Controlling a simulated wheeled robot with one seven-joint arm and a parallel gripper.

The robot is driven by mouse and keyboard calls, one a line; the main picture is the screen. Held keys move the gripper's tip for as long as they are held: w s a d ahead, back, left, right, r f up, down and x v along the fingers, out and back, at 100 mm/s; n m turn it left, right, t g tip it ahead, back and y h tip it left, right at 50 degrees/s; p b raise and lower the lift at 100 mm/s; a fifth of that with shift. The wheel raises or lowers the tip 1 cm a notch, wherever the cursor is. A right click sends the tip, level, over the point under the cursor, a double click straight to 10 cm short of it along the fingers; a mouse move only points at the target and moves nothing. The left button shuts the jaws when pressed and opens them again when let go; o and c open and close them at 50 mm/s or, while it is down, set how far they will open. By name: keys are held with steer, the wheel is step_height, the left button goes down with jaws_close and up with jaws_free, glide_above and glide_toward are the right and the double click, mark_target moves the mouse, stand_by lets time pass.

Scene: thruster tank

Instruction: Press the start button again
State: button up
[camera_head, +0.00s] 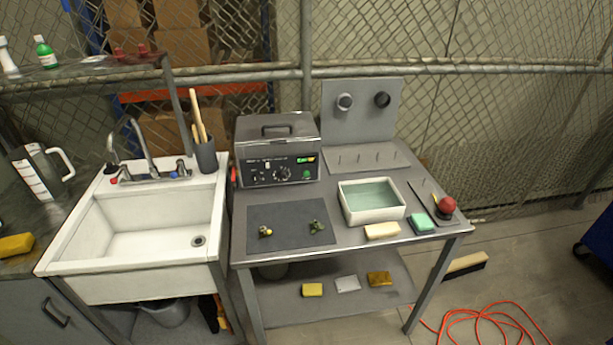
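A grey boxy machine (278,150) with a closed lid and a handle on top stands at the back left of the metal table. Its dark front panel holds a round black dial (283,174), small switches and a green button (307,174) at the right, which looks like the start button. A small green and yellow label or light (306,159) sits above the button. The panel is unobstructed. The lettering is too small to read. My gripper is not in view.
A dark mat (290,214) with two small parts lies before the machine. A white tray (347,212) of greenish liquid, sponges and a red ball-shaped object (446,206) are to the right. A white sink (106,265) adjoins left. An orange cable (490,312) lies on the floor.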

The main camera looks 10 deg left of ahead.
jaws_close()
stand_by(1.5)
